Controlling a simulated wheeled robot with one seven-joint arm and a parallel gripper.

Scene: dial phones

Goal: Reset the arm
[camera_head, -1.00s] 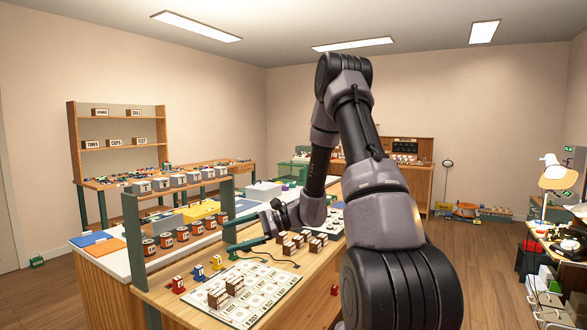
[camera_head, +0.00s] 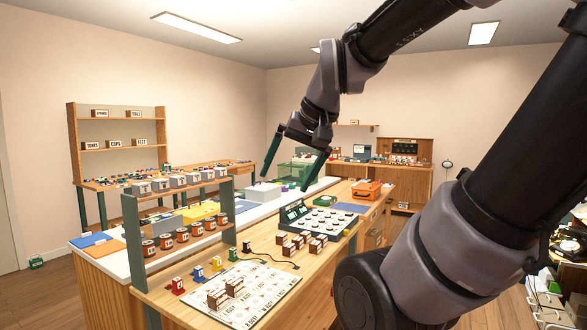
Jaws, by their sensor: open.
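My gripper (camera_head: 293,172) is open and empty, with its two dark green fingers spread apart and pointing down. It hangs in the air above the workbench (camera_head: 205,302), in front of the far counter. My dark arm comes in from the upper right and covers much of the right side of the picture. Nothing is seen between the fingers.
Small brown blocks (camera_head: 290,244) stand beside the keypad. More blocks rest on a printed white sheet (camera_head: 262,289). A rack of cans (camera_head: 182,235) stands at left, near a yellow box (camera_head: 202,211). An orange case (camera_head: 367,189) lies beyond. The air around the gripper looks clear.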

